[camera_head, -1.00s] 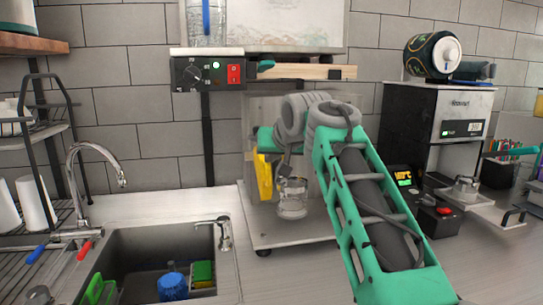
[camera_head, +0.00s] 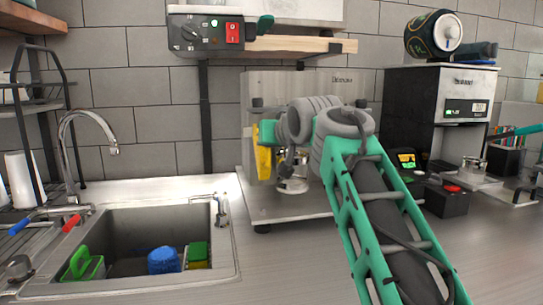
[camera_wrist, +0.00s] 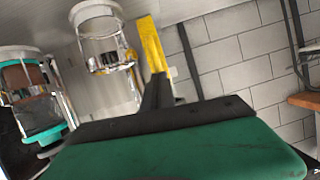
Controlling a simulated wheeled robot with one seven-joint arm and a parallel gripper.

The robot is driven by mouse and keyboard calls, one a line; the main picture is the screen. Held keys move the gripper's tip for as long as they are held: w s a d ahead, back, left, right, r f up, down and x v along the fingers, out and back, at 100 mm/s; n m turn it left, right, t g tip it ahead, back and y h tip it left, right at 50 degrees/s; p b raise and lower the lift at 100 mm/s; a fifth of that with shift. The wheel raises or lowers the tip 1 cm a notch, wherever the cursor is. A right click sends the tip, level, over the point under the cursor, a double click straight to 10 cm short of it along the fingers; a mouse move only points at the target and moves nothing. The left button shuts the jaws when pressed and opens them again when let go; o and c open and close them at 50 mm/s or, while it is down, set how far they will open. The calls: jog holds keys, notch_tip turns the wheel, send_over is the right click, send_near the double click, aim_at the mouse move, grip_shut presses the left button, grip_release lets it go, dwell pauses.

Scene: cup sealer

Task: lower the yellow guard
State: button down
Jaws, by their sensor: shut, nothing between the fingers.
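The yellow guard (camera_head: 263,162) shows upright at the left side of the sealing machine (camera_head: 293,82) in the head view. In the wrist view the yellow guard (camera_wrist: 151,43) is a bar beside a clear glass cup (camera_wrist: 96,32). My gripper (camera_wrist: 157,84) is shut and empty, its dark tip close to the bar's end; whether they touch I cannot tell. In the head view my arm hides part of the machine, and the glass cup (camera_head: 292,186) shows just below my wrist.
A control box (camera_head: 205,33) with a red switch hangs above. A coffee machine (camera_head: 440,105) stands at right. A shelf edge (camera_wrist: 303,99) shows in the wrist view.

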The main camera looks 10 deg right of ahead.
jog(key=w+f+t+b, duration=0.1)
jog(key=f+b, duration=0.3)
jog(key=w+f+t+b, duration=0.1)
jog(key=f+b, duration=0.3)
jog(key=w+f+t+b, duration=0.1)
jog(key=f+b, duration=0.3)
jog(key=shift+w+f+b, duration=0.35)
jog(key=shift+w, duration=0.05)
jog(key=shift+w+f, duration=0.8)
jog(key=shift+f, duration=0.05)
